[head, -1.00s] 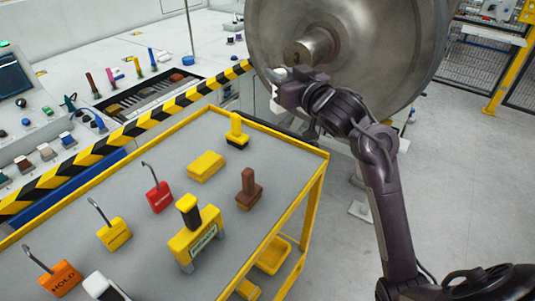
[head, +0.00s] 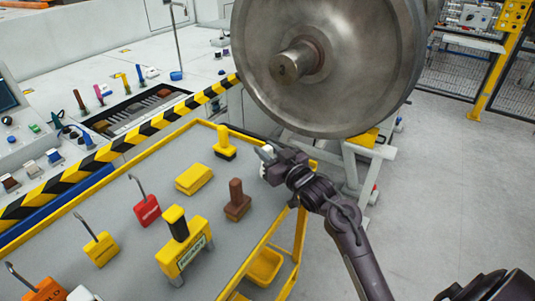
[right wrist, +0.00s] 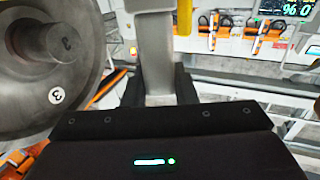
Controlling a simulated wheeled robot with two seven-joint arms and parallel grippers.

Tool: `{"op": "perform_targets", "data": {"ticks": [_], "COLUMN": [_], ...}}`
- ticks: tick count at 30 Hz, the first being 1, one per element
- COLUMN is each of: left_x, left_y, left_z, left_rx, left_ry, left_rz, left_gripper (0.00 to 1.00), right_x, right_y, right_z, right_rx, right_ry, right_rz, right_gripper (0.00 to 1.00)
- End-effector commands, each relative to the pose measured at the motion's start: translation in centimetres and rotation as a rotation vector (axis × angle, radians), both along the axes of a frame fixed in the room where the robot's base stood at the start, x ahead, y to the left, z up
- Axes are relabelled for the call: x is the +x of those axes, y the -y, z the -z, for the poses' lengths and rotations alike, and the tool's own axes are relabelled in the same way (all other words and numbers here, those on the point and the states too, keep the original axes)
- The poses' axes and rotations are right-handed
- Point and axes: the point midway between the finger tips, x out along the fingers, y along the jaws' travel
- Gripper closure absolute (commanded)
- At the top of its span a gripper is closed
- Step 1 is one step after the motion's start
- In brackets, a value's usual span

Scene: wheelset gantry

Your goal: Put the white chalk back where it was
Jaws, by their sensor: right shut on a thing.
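My right gripper (head: 269,158) is over the far right corner of the grey cart top, by the yellow rim. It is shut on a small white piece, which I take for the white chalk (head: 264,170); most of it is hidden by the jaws. In the right wrist view a pale grey upright piece (right wrist: 156,55) stands between the dark fingers. A white round mark with a 3 (right wrist: 57,96) is on the wheel face there. My left gripper is not in view.
The large steel wheel (head: 350,60) stands behind. Coloured sticks stand on the console at left.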

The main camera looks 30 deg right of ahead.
Motion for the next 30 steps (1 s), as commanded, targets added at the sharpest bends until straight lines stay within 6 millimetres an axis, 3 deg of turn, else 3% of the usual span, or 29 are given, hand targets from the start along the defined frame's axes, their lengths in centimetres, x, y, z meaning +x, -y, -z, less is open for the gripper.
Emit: {"op": "perform_targets", "data": {"ticks": [5,13,14,18,30], "left_x": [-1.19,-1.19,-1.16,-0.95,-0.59], "left_y": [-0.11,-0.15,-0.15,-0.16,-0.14], "left_z": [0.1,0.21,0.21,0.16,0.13], "left_rx": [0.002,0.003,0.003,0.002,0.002], "left_ry": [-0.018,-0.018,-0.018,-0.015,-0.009], "left_rz": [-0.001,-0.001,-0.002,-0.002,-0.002], "left_gripper": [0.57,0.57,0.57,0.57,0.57], "right_x": [-0.03,-0.02,-0.03,-0.03,-0.5], "right_y": [-0.02,-0.03,-0.03,-0.03,0.06], "right_z": [1.08,1.25,1.3,1.24,1.18], "right_rx": [0.0,0.0,0.0,0.0,0.0], "right_ry": [0.002,0.002,0.001,0.001,-0.001], "right_rz": [0.0,0.0,0.0,0.0,0.0], "right_gripper": [0.98,0.98,0.74,0.55,0.53]}}
